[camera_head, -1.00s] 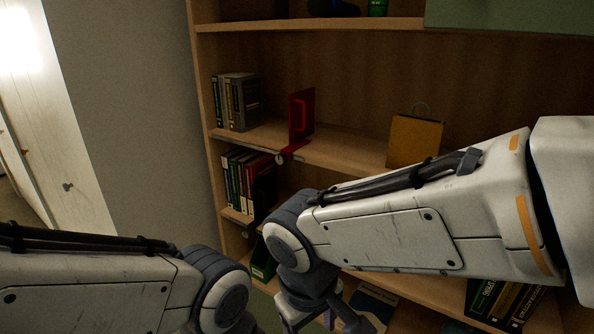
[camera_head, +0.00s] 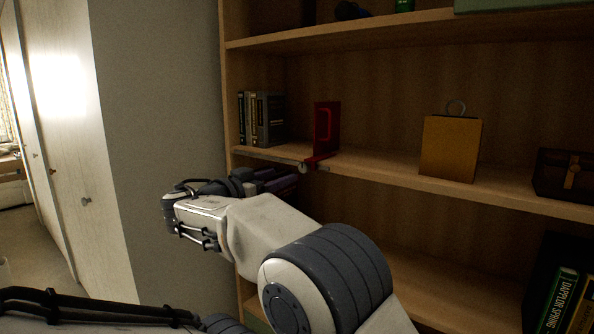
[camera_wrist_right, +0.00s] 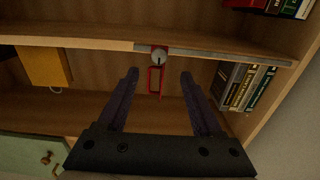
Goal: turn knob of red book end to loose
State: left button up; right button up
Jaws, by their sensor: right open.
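The red book end (camera_head: 326,128) stands upright on the middle shelf, with its red base reaching the front edge. Its small round pale knob (camera_head: 303,168) sits at that shelf edge. In the right wrist view, which looks upside down, the knob (camera_wrist_right: 159,57) has a dark line on its face, and the red frame of the book end (camera_wrist_right: 154,80) shows behind it. My right gripper (camera_wrist_right: 158,76) is open and empty, its two dark fingers on either side of the view of the knob, apart from it. In the head view this gripper (camera_head: 283,179) is partly hidden by its own wrist, just below the shelf edge. My left gripper is out of view.
A metal rail (camera_head: 270,155) runs along the shelf edge. Grey books (camera_head: 268,119) stand left of the book end against the upright. A tan bag (camera_head: 450,148) and a dark box (camera_head: 570,174) stand to the right. Open space lies between book end and bag.

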aim_at(302, 168)
jog(key=p+x, duration=0.2)
jog(key=x, duration=0.1)
jog(key=p+x, duration=0.2)
jog(key=x, duration=0.1)
jog(key=shift+d+r, duration=0.15)
jog(key=shift+r, duration=0.1)
jog(key=shift+w+d+f+p, duration=0.25)
jog(key=shift+w+d+p, duration=0.25)
jog(key=shift+w, duration=0.25)
jog(key=shift+a, duration=0.1)
grip_shut()
